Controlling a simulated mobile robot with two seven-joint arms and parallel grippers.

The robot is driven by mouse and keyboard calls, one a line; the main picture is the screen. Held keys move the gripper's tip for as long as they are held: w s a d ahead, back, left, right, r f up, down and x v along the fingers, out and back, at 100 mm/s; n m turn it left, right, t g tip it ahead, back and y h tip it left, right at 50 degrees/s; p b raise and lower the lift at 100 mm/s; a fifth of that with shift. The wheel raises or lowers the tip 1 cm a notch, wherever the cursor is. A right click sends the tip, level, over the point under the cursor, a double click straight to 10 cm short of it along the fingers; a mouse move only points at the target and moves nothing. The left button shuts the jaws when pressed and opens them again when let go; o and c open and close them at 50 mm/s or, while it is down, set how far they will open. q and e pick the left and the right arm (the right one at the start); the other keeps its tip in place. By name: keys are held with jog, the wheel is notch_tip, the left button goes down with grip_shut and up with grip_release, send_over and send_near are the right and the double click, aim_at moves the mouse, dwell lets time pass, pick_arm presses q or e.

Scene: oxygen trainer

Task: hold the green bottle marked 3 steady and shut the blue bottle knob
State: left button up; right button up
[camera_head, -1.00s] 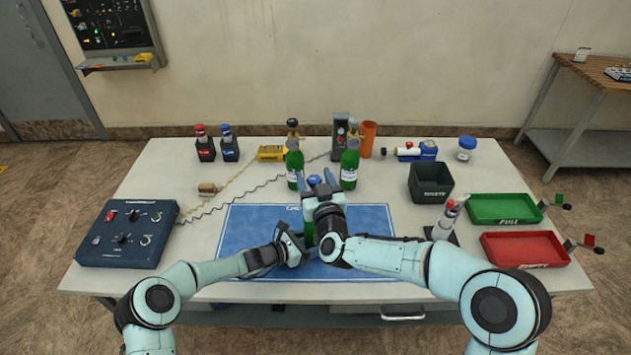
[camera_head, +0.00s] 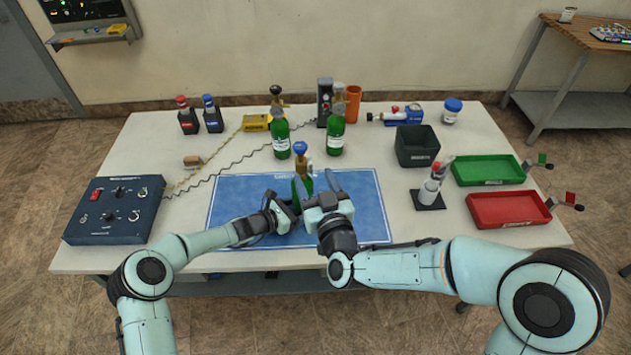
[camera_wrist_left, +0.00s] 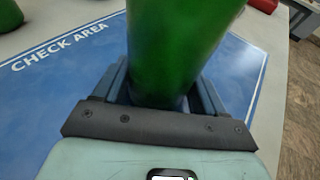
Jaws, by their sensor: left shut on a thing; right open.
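A green bottle (camera_head: 304,187) with a brass valve and a blue knob (camera_head: 300,148) on top stands upright on the blue mat (camera_head: 232,205). Its number is not readable. My left gripper (camera_head: 290,207) is shut on its body from the left. In the left wrist view the green bottle (camera_wrist_left: 180,45) fills the space between the two fingers. My right gripper (camera_head: 318,186) is open just right of the bottle, its fingers pointing away from me below the knob's height in the picture. It partly hides the bottle's body. I cannot tell whether it touches the bottle.
Two more green bottles (camera_head: 281,139) (camera_head: 336,135) stand behind the mat. A dark bin (camera_head: 416,150), a green tray (camera_head: 487,170) and a red tray (camera_head: 508,209) are on the right. A blue control box (camera_head: 114,210) is at left. The mat's right part is clear.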

pick_arm(q)
jog(key=o, duration=0.9)
jog(key=shift+c, duration=0.2)
